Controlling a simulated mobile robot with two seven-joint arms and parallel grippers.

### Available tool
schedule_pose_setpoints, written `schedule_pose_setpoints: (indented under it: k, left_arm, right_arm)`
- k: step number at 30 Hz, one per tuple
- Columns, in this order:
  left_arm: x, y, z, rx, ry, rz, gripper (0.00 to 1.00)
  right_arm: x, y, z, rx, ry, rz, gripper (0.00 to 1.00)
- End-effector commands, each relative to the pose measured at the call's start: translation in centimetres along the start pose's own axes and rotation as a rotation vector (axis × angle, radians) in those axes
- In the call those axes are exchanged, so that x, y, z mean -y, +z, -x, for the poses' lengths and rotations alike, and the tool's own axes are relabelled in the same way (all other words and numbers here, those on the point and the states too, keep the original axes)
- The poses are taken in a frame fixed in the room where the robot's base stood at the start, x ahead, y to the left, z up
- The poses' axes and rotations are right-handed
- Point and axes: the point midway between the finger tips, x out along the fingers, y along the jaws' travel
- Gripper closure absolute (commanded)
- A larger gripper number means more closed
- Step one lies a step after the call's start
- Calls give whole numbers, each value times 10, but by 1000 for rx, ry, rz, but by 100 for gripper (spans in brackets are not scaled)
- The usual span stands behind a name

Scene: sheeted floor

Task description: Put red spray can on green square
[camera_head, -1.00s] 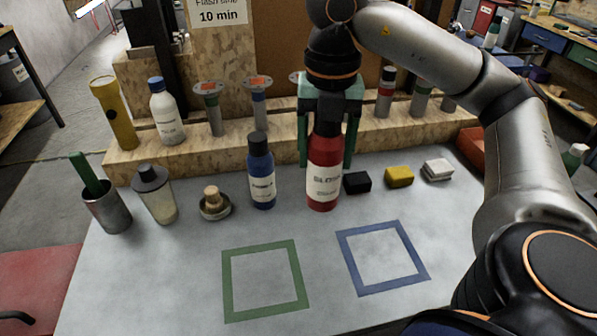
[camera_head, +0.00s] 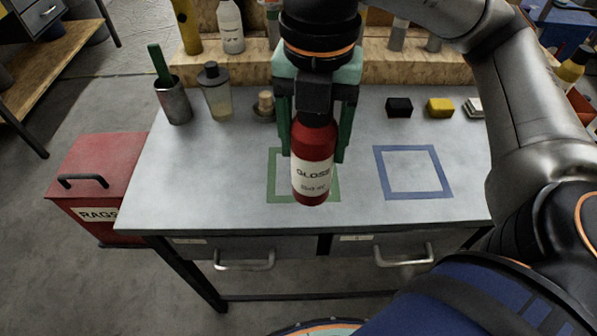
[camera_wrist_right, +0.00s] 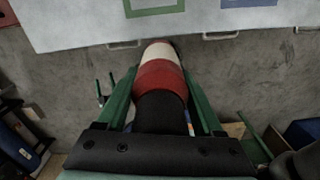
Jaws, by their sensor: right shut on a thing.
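The red spray can (camera_head: 314,172), with a white label reading GLOSS, is held upright by my right gripper (camera_head: 316,150). The can also shows between the green fingers in the right wrist view (camera_wrist_right: 161,76). The green square (camera_head: 273,186) is an outline on the grey table. In the head view the can covers much of its middle and right side. The can looks raised above the table; its exact height is hard to tell. In the wrist view the squares show at the top edge, past the can's end. My left gripper is not in view.
A blue square (camera_head: 445,180) lies right of the green one. At the back of the table are a metal cup (camera_head: 174,103), a clear bottle (camera_head: 217,98), a black block (camera_head: 399,107) and a yellow block (camera_head: 440,108). A red rags bin (camera_head: 95,175) stands left.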

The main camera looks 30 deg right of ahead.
Motion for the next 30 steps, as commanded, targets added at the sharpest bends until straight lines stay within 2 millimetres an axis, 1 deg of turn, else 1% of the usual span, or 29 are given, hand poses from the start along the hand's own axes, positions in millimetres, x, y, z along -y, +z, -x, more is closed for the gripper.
schedule_pose_setpoints:
  k: [2, 5, 14, 15, 18, 21, 26, 29, 30]
  left_arm:
    - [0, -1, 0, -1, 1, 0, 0]
    - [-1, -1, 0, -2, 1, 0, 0]
    - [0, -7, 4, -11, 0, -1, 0]
    - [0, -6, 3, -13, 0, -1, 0]
    - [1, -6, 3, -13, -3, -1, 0]
    - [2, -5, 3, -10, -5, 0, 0]
    - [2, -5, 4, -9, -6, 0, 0]
    - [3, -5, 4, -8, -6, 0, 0]
    - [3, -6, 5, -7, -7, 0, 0]
  right_arm:
    - [-2, 3, -2, -2, -1, -3, 100]
    - [-5, 18, -9, -4, -3, -9, 100]
    - [-21, 90, -42, -2, -3, -8, 100]
    - [-23, 96, -53, -4, -5, -6, 100]
    - [-26, 110, -70, -3, -3, -4, 100]
    - [-29, 120, -82, 0, -2, -3, 100]
    - [-31, 127, -91, -1, 0, -1, 100]
    - [-32, 136, -102, -1, -3, -3, 100]
    - [-32, 134, -108, -2, -4, -1, 100]
